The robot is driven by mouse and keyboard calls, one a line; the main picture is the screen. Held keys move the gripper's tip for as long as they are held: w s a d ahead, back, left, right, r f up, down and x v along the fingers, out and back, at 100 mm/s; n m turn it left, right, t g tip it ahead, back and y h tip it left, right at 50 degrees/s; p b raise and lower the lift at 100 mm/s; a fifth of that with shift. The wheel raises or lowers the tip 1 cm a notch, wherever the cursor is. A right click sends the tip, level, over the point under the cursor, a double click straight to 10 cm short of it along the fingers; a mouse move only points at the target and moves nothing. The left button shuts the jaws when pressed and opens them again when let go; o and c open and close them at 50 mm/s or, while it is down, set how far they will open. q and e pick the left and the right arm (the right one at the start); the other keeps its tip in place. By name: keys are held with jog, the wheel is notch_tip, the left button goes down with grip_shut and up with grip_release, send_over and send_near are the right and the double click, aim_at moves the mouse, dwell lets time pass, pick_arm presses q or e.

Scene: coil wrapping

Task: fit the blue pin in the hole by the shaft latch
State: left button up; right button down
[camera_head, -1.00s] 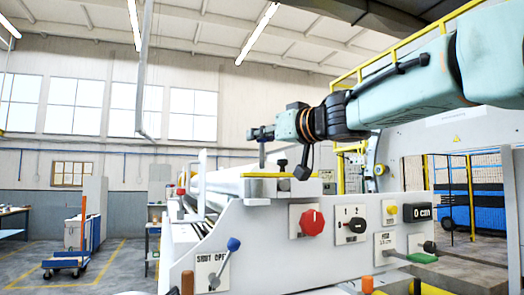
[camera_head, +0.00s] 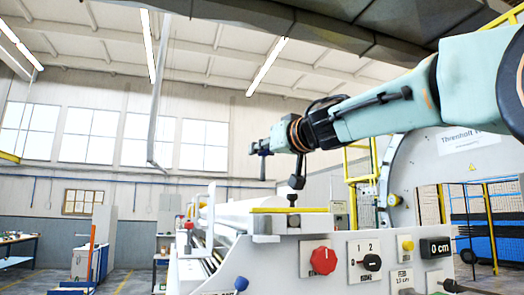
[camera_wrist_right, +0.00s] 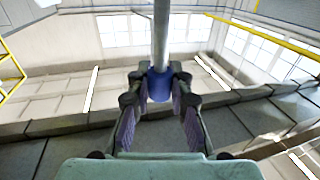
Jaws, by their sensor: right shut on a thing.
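My right gripper (camera_head: 256,147) is shut on the blue pin. In the right wrist view the gripper (camera_wrist_right: 158,84) has both fingers on the pin's blue collar (camera_wrist_right: 159,88), with a grey shaft standing out beyond it. In the head view the pin (camera_head: 263,168) hangs upright below the fingers, its lower end in the air above the machine. A black knob (camera_head: 292,199), perhaps the shaft latch, stands on the white block with a yellow strip (camera_head: 288,210), to the right of and below the pin. I cannot make out the hole. My left gripper is not in view.
The white machine panel below carries a red knob (camera_head: 323,261), a black selector (camera_head: 372,262), a yellow button (camera_head: 407,246) and a "0 cm" display (camera_head: 436,247). A large white drum housing (camera_head: 440,165) stands at right behind my arm. Air left of the gripper is clear.

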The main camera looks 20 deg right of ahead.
aim_at(264, 175)
jog(key=shift+d+f+b, duration=0.1)
jog(key=shift+f+b, duration=1.9)
jog(key=shift+f, duration=0.6)
jog(key=shift+d+f, duration=0.1)
jog(key=shift+f, duration=0.2)
jog(key=shift+w+d, duration=0.1)
jog(key=shift+d, duration=0.3)
